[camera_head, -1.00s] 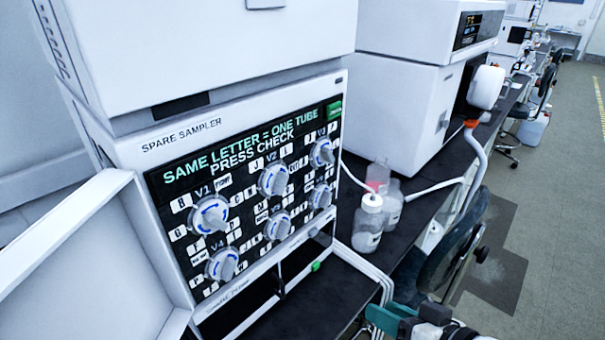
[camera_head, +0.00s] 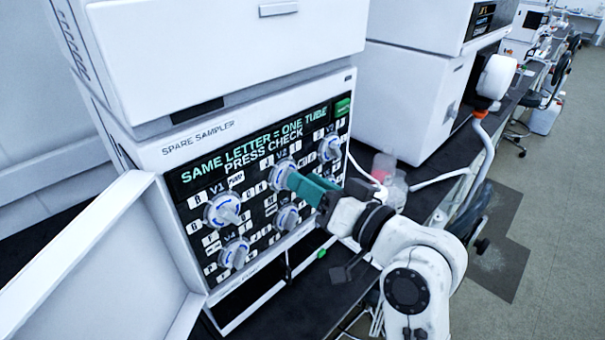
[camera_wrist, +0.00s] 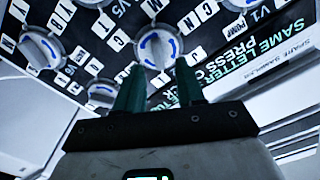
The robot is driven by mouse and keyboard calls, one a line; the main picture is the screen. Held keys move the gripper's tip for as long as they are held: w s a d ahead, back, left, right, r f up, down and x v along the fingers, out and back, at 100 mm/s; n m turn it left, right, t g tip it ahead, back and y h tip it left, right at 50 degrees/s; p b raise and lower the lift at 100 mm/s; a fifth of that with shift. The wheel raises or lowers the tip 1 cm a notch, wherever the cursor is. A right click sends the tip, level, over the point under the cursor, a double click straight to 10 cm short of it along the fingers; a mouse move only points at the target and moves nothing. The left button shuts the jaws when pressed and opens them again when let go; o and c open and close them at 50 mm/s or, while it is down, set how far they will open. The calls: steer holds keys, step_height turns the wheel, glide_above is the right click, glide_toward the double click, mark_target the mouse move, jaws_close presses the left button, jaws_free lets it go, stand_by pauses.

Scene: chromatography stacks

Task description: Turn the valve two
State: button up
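Valve two, marked V2 (camera_head: 283,175), is a round white knob with a blue curved mark in the upper middle of the black valve panel (camera_head: 196,183). My gripper (camera_head: 293,181) has come in from the right, with its teal fingers at this knob and hiding part of it. In the wrist view the two fingers (camera_wrist: 160,72) stand apart, and the knob (camera_wrist: 158,44) shows just beyond and between their tips. The gripper looks open. I cannot tell whether a finger touches the knob. The panel reads "SAME LETTER = ONE TUBE, PRESS CHECK".
Knob V1 (camera_head: 222,210) is left of V2 and V3 (camera_head: 330,148) is right; other knobs sit below. A green button (camera_head: 343,108) is at the panel's top right. An open white door (camera_head: 85,255) stands at left. Bottles (camera_head: 393,185) stand behind my arm.

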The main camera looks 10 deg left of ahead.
steer(key=shift+x, duration=1.05)
jaws_close()
